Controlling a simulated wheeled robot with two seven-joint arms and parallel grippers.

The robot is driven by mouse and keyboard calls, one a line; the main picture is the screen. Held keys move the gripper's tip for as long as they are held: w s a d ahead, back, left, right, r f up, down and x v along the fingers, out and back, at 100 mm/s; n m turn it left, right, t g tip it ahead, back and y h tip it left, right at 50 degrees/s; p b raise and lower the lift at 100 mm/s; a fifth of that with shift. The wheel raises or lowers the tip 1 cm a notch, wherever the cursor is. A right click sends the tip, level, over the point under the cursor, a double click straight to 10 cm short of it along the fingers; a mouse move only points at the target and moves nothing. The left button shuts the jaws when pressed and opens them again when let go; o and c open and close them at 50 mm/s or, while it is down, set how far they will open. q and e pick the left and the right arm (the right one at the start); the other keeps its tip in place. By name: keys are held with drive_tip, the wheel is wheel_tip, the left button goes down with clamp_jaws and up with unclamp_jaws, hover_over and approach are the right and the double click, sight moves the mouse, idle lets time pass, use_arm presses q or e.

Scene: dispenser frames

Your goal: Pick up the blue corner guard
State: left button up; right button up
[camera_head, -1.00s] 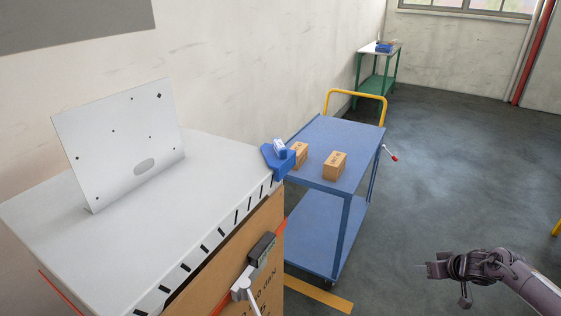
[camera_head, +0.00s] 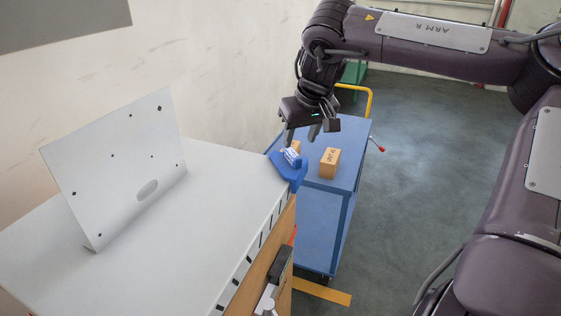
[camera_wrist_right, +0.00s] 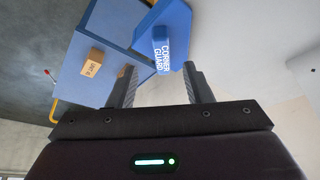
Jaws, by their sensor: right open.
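My right gripper (camera_head: 300,136) is open and empty just above and behind the guard. In the right wrist view the corner guard (camera_wrist_right: 176,20) lies beyond the fingertips, with its raised block roughly in line with the gap between the open fingers (camera_wrist_right: 160,73). I cannot tell whether the fingers touch it. My left gripper is not in view.
A blue cart (camera_head: 347,160) stands right behind the corner, with a cardboard box (camera_head: 329,163) on it and another partly hidden. A white upright plate (camera_head: 118,170) stands on the top at left. A wall is behind. Open floor (camera_head: 400,190) lies to the right.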

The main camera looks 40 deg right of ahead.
sight(293, 152)
drive_tip(key=shift+w+d+f+p, duration=0.15)
drive_tip(key=shift+f+p, duration=0.05)
drive_tip(key=shift+f, duration=0.2)
drive_tip(key=shift+w+d+f+p, duration=0.1)
drive_tip(key=shift+d+f+p, duration=0.1)
drive_tip(key=shift+f, duration=0.15)
drive_tip(key=w+f+p, duration=0.2)
drive_tip(key=f, duration=0.1)
drive_tip(key=shift+w+a+f+p, duration=0.1)
drive_tip(key=shift+w+f+p, duration=0.05)
drive_tip(key=shift+f+p, duration=0.15)
drive_tip(key=shift+w+f, duration=0.1)
drive_tip(key=shift+f, duration=0.3)
clamp_jaws()
drive_tip(key=shift+r, duration=0.1)
